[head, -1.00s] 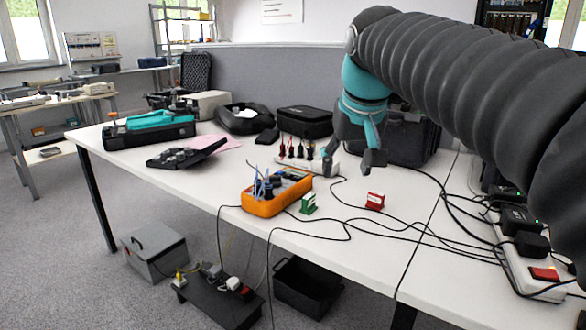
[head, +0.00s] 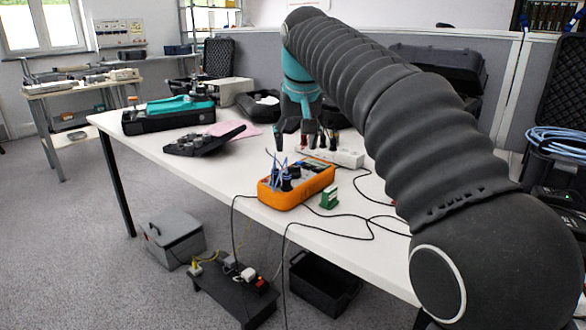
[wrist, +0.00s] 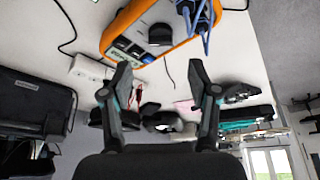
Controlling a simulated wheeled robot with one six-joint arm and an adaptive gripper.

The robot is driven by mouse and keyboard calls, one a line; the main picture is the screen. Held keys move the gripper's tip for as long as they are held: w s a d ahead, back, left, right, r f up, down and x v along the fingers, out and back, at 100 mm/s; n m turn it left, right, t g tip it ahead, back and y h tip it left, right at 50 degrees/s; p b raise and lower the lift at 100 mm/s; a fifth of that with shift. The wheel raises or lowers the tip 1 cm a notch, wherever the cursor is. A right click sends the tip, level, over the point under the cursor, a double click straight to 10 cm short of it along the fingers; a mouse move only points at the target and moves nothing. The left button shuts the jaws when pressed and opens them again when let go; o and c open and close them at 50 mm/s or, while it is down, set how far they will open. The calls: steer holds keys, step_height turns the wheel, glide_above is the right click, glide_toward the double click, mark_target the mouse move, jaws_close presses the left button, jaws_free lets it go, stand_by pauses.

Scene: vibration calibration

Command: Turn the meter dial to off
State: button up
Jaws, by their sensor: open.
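The orange meter (head: 297,186) lies on the white table, with blue plugs and leads at its near left end. In the upside-down wrist view the meter (wrist: 122,28) is at the top, and its black round dial (wrist: 160,35) shows on its face. Which way the dial points is too small to tell. My gripper (head: 294,136) is open and empty, above the table behind the meter and apart from it. In the wrist view both fingers of my gripper (wrist: 160,74) stand apart, with the dial beyond the gap between them.
A white power strip (head: 340,157) with black plugs lies behind the meter. Cables cross the table's right side.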

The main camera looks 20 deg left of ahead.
mark_target(294, 167)
steer(key=b+x, duration=0.1)
steer(key=x, duration=0.6)
steer(key=shift+f, duration=0.2)
steer(key=c, duration=1.2)
steer(key=shift+o, duration=0.2)
steer(key=shift+r, duration=0.1)
steer(key=n+y+p, duration=0.1)
steer(key=n+p, duration=0.2)
steer(key=shift+r+n+g, duration=0.1)
steer(key=shift+n+g, duration=0.2)
steer(key=shift+g, duration=0.1)
steer(key=shift+w+n+g+y+p, duration=0.1)
steer(key=shift+n+g+y+p, duration=0.2)
steer(key=shift+n+p, duration=0.65)
steer(key=shift+w+n+g+y+p, duration=0.15)
steer(key=shift+n+g+p, duration=0.35)
steer(key=shift+n, duration=0.65)
steer(key=shift+s+f, duration=0.15)
steer(key=shift+f, duration=0.05)
